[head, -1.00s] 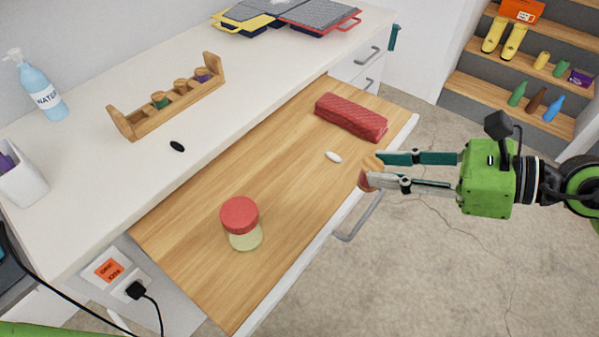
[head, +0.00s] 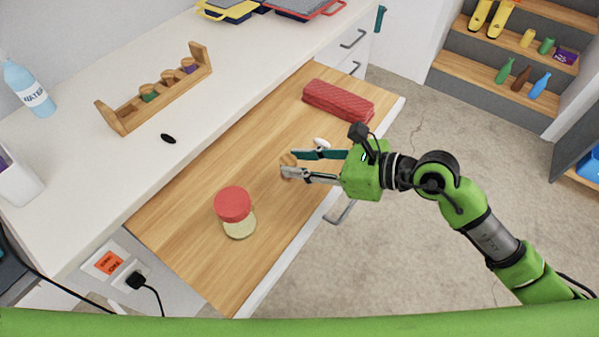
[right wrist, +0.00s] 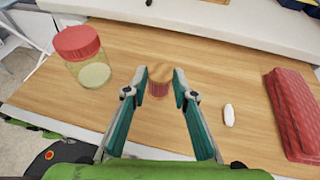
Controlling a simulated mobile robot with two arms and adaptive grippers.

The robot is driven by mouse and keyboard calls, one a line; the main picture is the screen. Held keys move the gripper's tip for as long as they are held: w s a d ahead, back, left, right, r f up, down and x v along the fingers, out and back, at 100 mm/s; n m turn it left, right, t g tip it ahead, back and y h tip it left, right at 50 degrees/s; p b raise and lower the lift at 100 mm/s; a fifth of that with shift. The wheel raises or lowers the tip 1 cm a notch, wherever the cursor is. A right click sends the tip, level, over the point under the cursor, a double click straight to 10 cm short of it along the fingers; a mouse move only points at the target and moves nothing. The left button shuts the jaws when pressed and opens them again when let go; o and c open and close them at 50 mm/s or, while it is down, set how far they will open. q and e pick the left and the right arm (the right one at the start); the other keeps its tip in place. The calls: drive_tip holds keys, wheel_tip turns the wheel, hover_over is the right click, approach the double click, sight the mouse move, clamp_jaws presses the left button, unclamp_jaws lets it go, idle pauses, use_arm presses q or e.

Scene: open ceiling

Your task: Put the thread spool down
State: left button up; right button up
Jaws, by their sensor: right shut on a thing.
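The thread spool (right wrist: 160,73) has a wooden top and reddish-brown thread. In the right wrist view it sits upright between the fingertips of my right gripper (right wrist: 158,88). In the head view my right gripper (head: 290,165) is shut on the spool (head: 287,159), mostly hidden by the fingers, over the wooden surface of the pulled-out drawer (head: 205,170). I cannot tell whether the spool touches the wood. My left gripper is not in view.
A jar with a red lid (head: 234,206) stands left of the spool. A white oval thing (head: 321,143) and a red case (head: 338,101) lie to its right. A wooden rack (head: 155,92) with several spools stands on the white counter (head: 110,165). Bare wood surrounds the spool.

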wheel_tip(320, 180, down, 4)
drive_tip(key=shift+w+a+r+b, duration=0.1)
drive_tip(key=shift+r+b, duration=0.1)
drive_tip(key=shift+b, duration=1.05)
drive_tip(key=shift+r, duration=0.15)
drive_tip(key=o, duration=0.9)
drive_tip(key=shift+f, duration=0.2)
drive_tip(key=shift+r, duration=0.15)
